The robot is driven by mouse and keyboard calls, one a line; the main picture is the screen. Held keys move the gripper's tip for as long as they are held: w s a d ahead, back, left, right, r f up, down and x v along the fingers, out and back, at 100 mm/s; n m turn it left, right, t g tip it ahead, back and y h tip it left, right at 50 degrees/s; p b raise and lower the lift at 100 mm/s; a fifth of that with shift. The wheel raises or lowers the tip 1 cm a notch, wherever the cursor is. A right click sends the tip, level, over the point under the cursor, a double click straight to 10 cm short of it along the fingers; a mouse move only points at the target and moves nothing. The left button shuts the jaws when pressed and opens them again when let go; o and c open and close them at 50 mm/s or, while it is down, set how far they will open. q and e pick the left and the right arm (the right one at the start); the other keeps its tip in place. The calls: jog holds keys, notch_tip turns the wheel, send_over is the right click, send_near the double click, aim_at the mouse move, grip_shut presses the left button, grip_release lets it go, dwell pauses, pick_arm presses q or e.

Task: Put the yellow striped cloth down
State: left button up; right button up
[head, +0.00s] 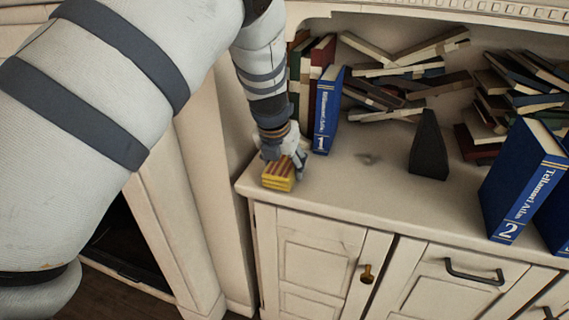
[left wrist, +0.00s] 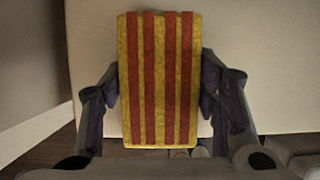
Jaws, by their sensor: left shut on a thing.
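The yellow striped cloth (head: 278,176) is a folded yellow block with red stripes at the left end of the pale cabinet top (head: 345,190). My left gripper (head: 285,158) comes down from above and is shut on it. In the left wrist view the cloth (left wrist: 158,80) sits between the two fingers (left wrist: 160,95), with red stripes running lengthwise. The cloth is at or just above the cabinet top; I cannot tell if it touches. My right gripper is not in view.
A blue book marked 1 (head: 326,112) stands just right of my left gripper. A dark wedge (head: 428,148) and a blue book marked 2 (head: 522,185) stand further right. Piles of books (head: 405,75) lie behind. The cabinet top is clear between the cloth and the wedge.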

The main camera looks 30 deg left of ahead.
pick_arm(q)
jog(key=shift+s+f, duration=0.15)
jog(key=shift+f, duration=0.2)
jog(key=o, duration=1.1)
jog(key=shift+f, duration=0.1)
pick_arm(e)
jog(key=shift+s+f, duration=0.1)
pick_arm(q)
jog(key=p+v, duration=0.1)
jog(key=v, duration=1.2)
jog(key=shift+w, duration=0.3)
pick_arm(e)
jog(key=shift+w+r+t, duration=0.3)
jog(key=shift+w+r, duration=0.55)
